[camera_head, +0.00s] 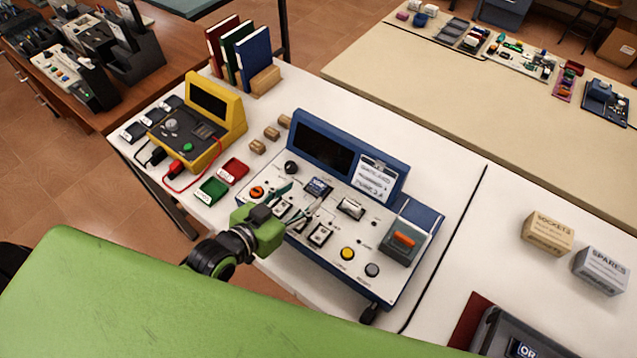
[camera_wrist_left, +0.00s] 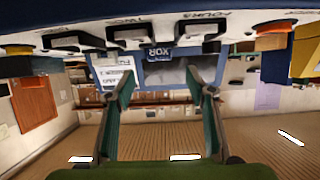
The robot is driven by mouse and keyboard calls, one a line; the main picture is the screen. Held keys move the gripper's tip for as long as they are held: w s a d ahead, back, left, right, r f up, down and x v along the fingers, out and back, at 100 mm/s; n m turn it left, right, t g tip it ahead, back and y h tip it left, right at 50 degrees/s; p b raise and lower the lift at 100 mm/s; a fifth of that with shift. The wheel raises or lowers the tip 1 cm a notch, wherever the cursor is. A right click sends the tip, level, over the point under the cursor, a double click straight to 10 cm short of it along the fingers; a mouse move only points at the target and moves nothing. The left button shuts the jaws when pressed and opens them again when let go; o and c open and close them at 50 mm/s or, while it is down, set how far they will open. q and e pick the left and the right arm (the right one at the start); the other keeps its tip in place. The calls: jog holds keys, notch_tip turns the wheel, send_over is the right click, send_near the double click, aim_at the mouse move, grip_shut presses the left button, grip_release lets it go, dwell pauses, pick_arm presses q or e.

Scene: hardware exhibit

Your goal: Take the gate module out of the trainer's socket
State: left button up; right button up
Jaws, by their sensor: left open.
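The trainer (camera_head: 400,232) is a blue console with a sloped white panel on the white table. The gate module (camera_head: 318,187) is a small blue block seated in the panel's upper middle. In the left wrist view, which looks upside down, the module (camera_wrist_left: 158,53) shows a label reading XOR. My left gripper (camera_head: 303,196) is open, its two green fingers spread over the panel just in front of the module. In the wrist view the module appears between and beyond the fingertips (camera_wrist_left: 158,75), with no contact visible. My right gripper is not in view.
Switches and knobs surround the module on the panel. A grey case with an OR block (camera_head: 522,349) is at lower right. Two small boxes (camera_head: 548,232) stand on the right.

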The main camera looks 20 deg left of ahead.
aim_at(319, 183)
pick_arm(q)
jog(key=shift+x, duration=0.75)
jog(key=shift+w+f, duration=0.1)
jog(key=shift+w, duration=0.25)
jog(key=shift+w+d+f+p, duration=0.1)
jog(key=shift+w+d+p, duration=0.15)
jog(key=shift+w+p, duration=0.15)
jog(key=p+x, duration=0.1)
jog(key=x, duration=0.2)
jog(key=shift+w+d+f, duration=0.1)
jog(key=shift+w, duration=0.15)
jog(key=shift+w+d+f, duration=0.1)
jog(key=shift+w+f, duration=0.05)
jog(key=shift+w, duration=0.15)
jog(key=shift+f, duration=0.1)
jog(key=c, duration=1.2)
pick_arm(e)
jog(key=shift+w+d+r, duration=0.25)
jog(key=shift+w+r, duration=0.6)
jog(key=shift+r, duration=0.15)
